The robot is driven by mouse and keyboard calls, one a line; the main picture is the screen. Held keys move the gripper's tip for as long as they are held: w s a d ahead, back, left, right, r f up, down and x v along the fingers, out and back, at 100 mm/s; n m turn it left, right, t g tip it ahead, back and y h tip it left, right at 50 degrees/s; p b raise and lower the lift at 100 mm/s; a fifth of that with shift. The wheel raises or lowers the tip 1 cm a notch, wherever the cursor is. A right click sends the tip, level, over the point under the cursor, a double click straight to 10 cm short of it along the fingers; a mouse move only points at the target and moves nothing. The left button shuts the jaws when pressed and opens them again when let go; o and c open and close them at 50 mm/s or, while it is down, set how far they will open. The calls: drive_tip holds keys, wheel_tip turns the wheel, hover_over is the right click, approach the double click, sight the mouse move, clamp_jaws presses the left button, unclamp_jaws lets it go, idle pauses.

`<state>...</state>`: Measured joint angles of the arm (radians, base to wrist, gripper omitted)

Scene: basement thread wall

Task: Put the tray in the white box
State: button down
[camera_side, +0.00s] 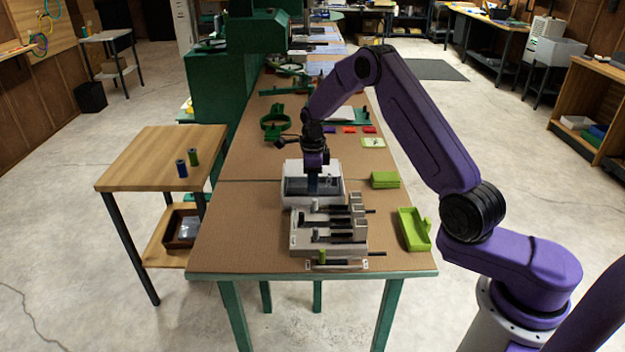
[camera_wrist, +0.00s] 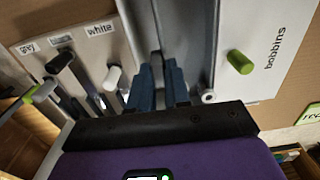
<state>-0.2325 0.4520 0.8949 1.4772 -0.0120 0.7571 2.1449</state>
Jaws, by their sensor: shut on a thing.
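The white box (camera_side: 297,191) stands on the brown table top, behind the rack of levers. My gripper (camera_side: 312,188) points down into it. The wrist view shows my gripper (camera_wrist: 160,65) with its dark blue fingers close together on a thin grey wall, which looks like part of a grey tray (camera_wrist: 195,50). The fingertips partly hide that grip. I cannot tell whether the tray rests on the box floor. A separate open lime-green tray (camera_side: 413,229) lies at the table's right, apart from my gripper.
The lever rack (camera_side: 330,240) stands close in front of the box; its labels show in the wrist view. A green peg (camera_wrist: 239,62) sticks up by the word "bobbins". Lime-green blocks (camera_side: 385,180) lie to the right. A side table (camera_side: 150,160) with two spools stands left.

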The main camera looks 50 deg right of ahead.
drive_tip(key=shift+f, duration=1.45)
drive_tip(key=c, duration=1.1)
unclamp_jaws()
drive_tip(key=shift+o, duration=0.5)
drive_tip(key=shift+a, duration=0.1)
drive_tip(key=shift+r, duration=0.1)
drive_tip(key=shift+r, duration=3.45)
